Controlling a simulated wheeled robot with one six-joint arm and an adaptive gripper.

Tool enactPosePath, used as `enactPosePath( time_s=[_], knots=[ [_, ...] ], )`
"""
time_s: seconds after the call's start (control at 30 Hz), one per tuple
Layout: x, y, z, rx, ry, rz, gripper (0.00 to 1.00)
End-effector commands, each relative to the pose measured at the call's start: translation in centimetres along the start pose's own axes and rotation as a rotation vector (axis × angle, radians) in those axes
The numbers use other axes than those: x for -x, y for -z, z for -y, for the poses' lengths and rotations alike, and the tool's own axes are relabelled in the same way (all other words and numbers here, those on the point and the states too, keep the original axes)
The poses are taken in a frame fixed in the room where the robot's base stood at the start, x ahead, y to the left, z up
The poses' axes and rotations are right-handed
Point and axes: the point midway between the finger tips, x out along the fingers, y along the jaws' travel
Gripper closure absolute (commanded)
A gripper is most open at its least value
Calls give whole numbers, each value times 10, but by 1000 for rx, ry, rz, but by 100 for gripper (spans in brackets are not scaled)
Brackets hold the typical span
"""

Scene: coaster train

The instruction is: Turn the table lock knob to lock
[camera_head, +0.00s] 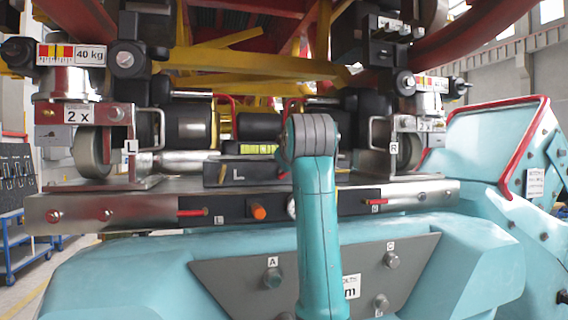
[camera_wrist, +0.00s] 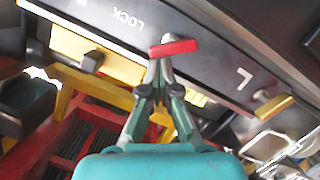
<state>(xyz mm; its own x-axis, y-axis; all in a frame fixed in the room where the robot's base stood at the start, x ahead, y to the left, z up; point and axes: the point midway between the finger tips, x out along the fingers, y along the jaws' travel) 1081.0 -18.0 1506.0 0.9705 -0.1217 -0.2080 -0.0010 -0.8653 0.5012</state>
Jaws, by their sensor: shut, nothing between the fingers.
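In the wrist view a red bar-shaped knob (camera_wrist: 173,47) sits on a dark panel beside the word LOCK, which appears upside down. The bar lies nearly level in that view, tilted slightly. My gripper (camera_wrist: 159,68) is shut and empty, its fingertips right at the bar. I cannot tell whether they touch it. In the head view my arm hides my gripper. Red handles show on the table's front edge there, one at left (camera_head: 192,212) and one at right (camera_head: 374,201). I cannot tell whether either is the knob by my gripper.
The steel table (camera_head: 120,207) carries wheel assemblies and a dark block marked L (camera_head: 238,174). An orange knob (camera_head: 258,211) sticks out of its front edge. Teal housing with a grey plate (camera_head: 230,275) lies below. A red-edged teal panel (camera_head: 490,140) stands at right.

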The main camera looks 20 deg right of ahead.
Motion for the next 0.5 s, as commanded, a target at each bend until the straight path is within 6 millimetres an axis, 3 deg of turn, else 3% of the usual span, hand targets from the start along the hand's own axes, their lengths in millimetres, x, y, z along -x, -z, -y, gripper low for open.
enactPosePath(
  time_s=[0.5],
  knots=[
    [-3, -10, -9, -397, 99, 8, 100]
  ],
)
